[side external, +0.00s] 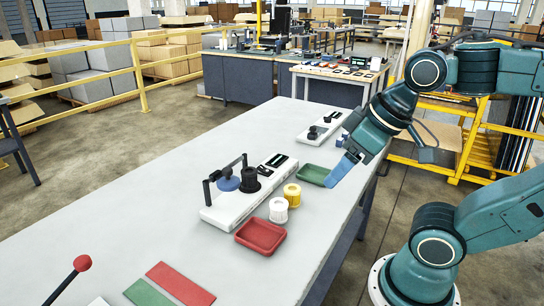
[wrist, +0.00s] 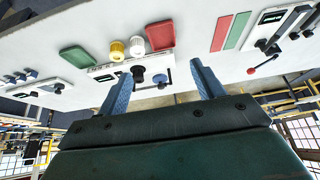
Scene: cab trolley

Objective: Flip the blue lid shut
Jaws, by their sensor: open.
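A round blue piece (side external: 227,184), which looks like the blue lid, sits at the left end of a white console (side external: 232,213), beside a black bar frame (side external: 208,188) and a black knob (side external: 250,181). I cannot tell how far it stands open. In the wrist view a small blue piece (wrist: 160,79) shows between my fingers, beyond the fingertips. My gripper (side external: 340,172) has blue fingers and hangs over the table's right side, near the green tray and well apart from the lid. In the wrist view my gripper (wrist: 167,68) is open and empty.
A green tray (side external: 313,174), red tray (side external: 260,236), yellow cup (side external: 292,194) and white cup (side external: 278,210) stand between my gripper and the console. A second console (side external: 318,128) stands farther back. Red strip (side external: 180,284), green strip (side external: 148,293) and red-knobbed lever (side external: 82,263) are at front left.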

